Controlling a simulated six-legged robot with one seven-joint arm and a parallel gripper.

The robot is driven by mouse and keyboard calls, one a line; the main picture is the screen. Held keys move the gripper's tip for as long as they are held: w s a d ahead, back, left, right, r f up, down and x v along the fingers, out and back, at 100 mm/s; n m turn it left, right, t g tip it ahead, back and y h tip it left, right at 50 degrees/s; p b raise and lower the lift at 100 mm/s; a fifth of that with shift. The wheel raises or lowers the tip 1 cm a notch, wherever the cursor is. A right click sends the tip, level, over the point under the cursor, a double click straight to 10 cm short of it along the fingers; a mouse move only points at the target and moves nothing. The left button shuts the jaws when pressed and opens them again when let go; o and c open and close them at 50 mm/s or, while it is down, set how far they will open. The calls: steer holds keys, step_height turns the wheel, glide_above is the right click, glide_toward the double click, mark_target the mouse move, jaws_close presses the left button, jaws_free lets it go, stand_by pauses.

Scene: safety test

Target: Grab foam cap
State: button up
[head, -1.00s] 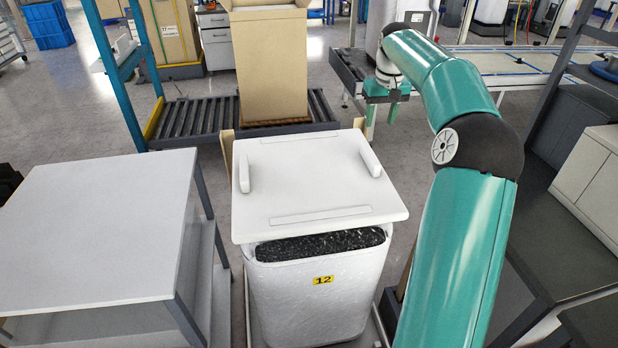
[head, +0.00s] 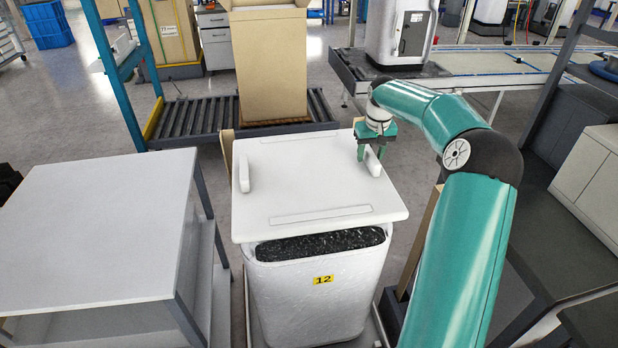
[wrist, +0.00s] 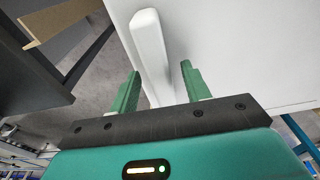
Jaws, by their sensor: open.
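The white foam cap (head: 310,185) lies on top of a white bin (head: 310,295) labelled 12, with a dark gap showing under its front edge. The cap has a raised grip block at its left (head: 244,172) and another at its right (head: 373,162). My gripper (head: 370,152) is at the right grip block, near the cap's right edge. In the wrist view the open green fingers (wrist: 158,82) stand on either side of the white grip block (wrist: 150,50), with gaps showing. Whether the fingertips touch the cap is hard to tell.
A white table (head: 95,230) stands left of the bin. A tall cardboard box (head: 268,65) stands behind it on a roller conveyor (head: 190,118). A dark bench with grey boxes (head: 590,190) is at the right.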

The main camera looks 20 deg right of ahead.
steer(key=shift+f, duration=0.25)
jaws_close()
steer(key=shift+r, duration=0.15)
